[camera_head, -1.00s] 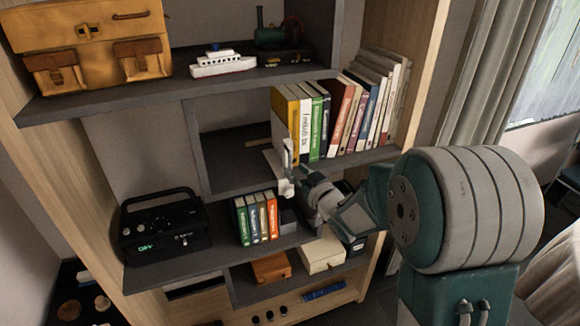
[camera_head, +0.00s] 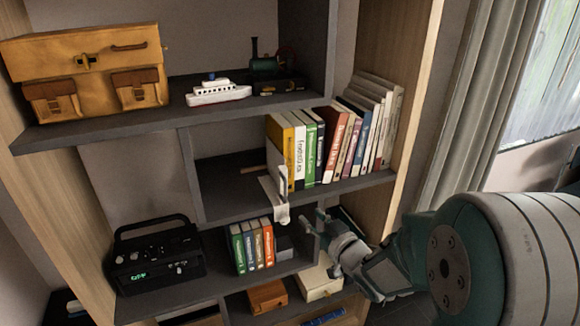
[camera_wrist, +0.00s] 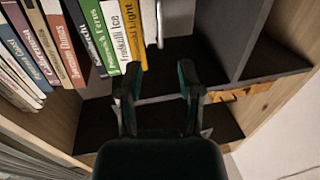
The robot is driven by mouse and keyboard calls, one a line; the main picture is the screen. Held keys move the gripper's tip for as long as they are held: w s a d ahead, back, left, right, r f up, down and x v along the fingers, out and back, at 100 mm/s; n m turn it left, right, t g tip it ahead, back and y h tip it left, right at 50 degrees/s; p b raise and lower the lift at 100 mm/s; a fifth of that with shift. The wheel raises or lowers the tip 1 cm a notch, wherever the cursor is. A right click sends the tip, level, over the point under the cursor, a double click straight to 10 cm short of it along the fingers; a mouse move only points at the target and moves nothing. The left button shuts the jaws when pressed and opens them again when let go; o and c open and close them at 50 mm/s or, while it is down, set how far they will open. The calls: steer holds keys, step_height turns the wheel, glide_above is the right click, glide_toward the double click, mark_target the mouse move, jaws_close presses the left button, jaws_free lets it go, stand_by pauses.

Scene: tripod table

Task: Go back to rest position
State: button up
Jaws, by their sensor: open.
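My gripper (camera_head: 312,226) is in front of the shelf unit, low and right of the white bookend (camera_head: 278,200). It is open, and no object shows between its fingers. In the wrist view my gripper (camera_wrist: 157,88) shows its two dark fingers apart, with shelf behind them. The bookend stands at the left end of the row of books (camera_head: 325,148), beside the yellow book (camera_head: 281,140), with its base reaching over the shelf edge. A gap shows between bookend and gripper.
The shelf unit (camera_head: 230,226) holds a black radio (camera_head: 155,260), smaller books (camera_head: 252,245), a toy boat (camera_head: 217,93), a toy engine (camera_head: 272,66) and a tan bag (camera_head: 85,75). A curtain (camera_head: 475,110) hangs at the right. Open space lies in front of the shelves.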

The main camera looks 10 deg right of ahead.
steer(key=s+d+r+m+g+h, duration=0.4)
steer(key=s+d+h, duration=0.2)
steer(key=s+h, duration=0.25)
steer(key=s+a+m+g, duration=0.1)
steer(key=s+g, duration=0.5)
steer(key=s, duration=1.1)
steer(key=shift+s+a, duration=0.2)
steer(key=shift+a, duration=0.3)
stand_by(0.6)
